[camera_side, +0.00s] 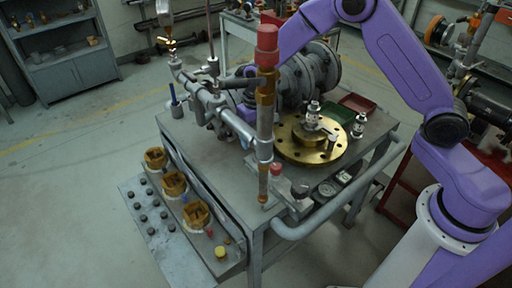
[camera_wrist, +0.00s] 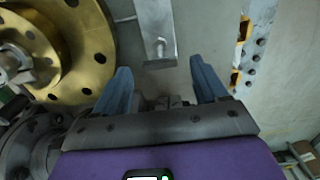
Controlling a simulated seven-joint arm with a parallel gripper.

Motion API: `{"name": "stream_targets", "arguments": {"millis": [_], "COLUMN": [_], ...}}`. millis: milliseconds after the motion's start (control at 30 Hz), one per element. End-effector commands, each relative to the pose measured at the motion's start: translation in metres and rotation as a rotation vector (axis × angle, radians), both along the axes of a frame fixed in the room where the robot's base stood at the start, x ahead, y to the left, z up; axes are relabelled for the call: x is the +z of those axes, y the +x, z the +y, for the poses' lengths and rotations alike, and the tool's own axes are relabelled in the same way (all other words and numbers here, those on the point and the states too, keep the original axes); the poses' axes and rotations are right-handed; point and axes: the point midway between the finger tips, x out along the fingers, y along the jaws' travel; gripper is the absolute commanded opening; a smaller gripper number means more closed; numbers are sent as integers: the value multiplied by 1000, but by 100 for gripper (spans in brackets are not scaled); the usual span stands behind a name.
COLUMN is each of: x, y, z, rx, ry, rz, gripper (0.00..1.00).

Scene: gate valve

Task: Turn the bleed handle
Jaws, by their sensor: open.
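My gripper (camera_wrist: 163,82) shows in the wrist view with its two blue-grey fingers spread apart. No object is clearly held between them. Small dark grey fittings (camera_wrist: 167,102) show low between the fingers; I cannot tell whether the bleed handle is among them. A flat grey metal bar (camera_wrist: 157,30) with a round end feature lies beyond the fingertips. In the side view my purple arm reaches over the bench behind the grey valve pipework (camera_side: 212,100), and the gripper is largely hidden there. No part is plainly identifiable as the bleed handle.
A brass flange (camera_side: 312,150) lies on the bench (camera_side: 225,160), left of the fingers in the wrist view (camera_wrist: 88,55). A tall red-capped pipe (camera_side: 266,85) stands in front. Green and red trays sit behind the flange.

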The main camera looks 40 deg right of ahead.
Motion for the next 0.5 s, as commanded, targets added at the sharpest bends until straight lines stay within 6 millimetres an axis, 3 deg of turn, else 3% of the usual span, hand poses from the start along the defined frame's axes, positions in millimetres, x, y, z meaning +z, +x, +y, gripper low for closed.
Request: {"name": "stream_targets", "arguments": {"millis": [200,500], "x": [-36,-54], "y": [0,0], "z": [0,0], "rx": [0,0], "ry": [-1,0], "rz": [2,-1], "gripper": [72,72]}}
